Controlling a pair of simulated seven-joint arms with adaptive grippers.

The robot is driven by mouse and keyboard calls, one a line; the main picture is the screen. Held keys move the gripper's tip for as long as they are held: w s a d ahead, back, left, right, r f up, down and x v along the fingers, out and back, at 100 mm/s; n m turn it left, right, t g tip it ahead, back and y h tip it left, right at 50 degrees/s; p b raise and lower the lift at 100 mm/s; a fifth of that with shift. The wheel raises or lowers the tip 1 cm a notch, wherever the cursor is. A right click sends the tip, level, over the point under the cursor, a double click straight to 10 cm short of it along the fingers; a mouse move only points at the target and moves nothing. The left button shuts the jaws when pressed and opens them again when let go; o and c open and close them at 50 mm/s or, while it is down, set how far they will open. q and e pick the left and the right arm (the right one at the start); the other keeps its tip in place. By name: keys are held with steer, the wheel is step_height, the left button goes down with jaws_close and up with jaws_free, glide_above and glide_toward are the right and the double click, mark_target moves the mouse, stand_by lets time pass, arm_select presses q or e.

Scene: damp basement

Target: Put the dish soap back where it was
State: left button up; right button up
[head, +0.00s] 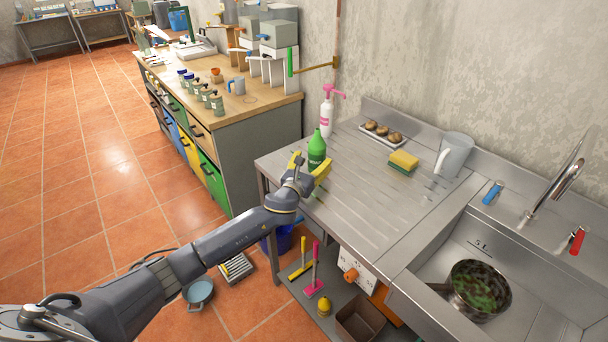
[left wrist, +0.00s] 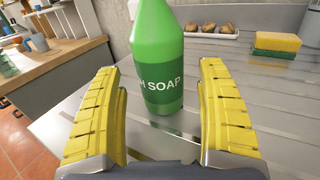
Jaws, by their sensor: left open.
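The dish soap (head: 317,150) is a green bottle with a darker green label. It stands upright on the steel drainboard (head: 345,205), near its left edge. In the left wrist view the bottle (left wrist: 158,60) shows its label reading "SOAP", and its top is cut off. My left gripper (head: 308,166) has yellow fingers. It is open, with the bottle just beyond and between its fingertips in the left wrist view (left wrist: 160,105). I cannot tell whether a finger touches the bottle. My right gripper is in neither view.
A white bottle with a pink pump (head: 327,112) stands behind the soap. A tray of brown lumps (head: 381,133), a sponge (head: 404,162) and a grey pitcher (head: 453,155) stand along the back. A dirty pot (head: 479,288) sits in the sink. The drainboard's middle is clear.

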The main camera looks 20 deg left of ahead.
arm_select(q)
steer(key=s, duration=0.8)
steer(key=shift+s+a, duration=0.3)
steer(key=shift+a, duration=0.05)
